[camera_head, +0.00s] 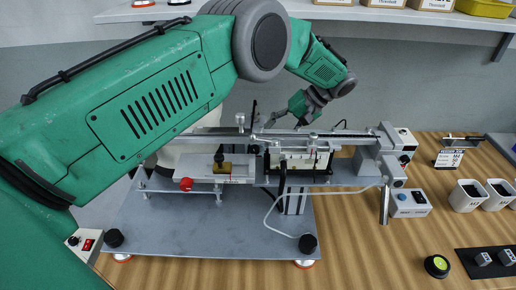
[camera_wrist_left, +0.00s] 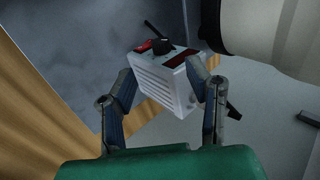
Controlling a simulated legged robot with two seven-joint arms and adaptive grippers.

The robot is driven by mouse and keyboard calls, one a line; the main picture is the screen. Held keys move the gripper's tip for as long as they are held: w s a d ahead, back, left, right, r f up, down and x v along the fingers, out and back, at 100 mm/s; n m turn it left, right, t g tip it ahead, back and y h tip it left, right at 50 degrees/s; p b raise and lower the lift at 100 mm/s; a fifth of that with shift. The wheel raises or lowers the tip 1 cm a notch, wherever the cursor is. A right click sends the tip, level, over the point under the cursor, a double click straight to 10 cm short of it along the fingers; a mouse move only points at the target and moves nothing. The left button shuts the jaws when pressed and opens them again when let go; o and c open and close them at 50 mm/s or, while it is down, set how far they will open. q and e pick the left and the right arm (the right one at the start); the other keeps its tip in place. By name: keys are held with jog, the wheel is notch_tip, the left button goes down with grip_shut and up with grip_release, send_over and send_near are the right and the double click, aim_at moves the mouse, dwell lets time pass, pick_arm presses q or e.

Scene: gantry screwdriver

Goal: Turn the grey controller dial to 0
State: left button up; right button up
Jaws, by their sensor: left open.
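In the left wrist view a pale grey box (camera_wrist_left: 165,88) with a vented side shows between my fingers. Its upper face has a red switch (camera_wrist_left: 144,46), a black dial (camera_wrist_left: 161,46) and a dark red panel (camera_wrist_left: 181,60). The dial's setting is too small to read. My left gripper (camera_wrist_left: 168,100) is open, its two fingers on either side of the box; contact cannot be told. In the head view my left gripper (camera_head: 285,113) is at the back, behind the metal rail. A small box with a red switch (camera_head: 88,244) stands at lower left, partly covered by my arm.
A metal gantry rig (camera_head: 230,170) on a grey base plate (camera_head: 200,236) fills the middle. A grey box with a blue display (camera_head: 408,204) stands at its right. White bins (camera_head: 467,196) and a black-and-yellow round item (camera_head: 437,265) lie on the wooden table (camera_head: 370,250).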

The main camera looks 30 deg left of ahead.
aim_at(258, 149)
pick_arm(q)
jog(key=p+x, duration=0.1)
jog(key=x, duration=0.8)
jog(key=shift+s, duration=0.1)
grip_shut()
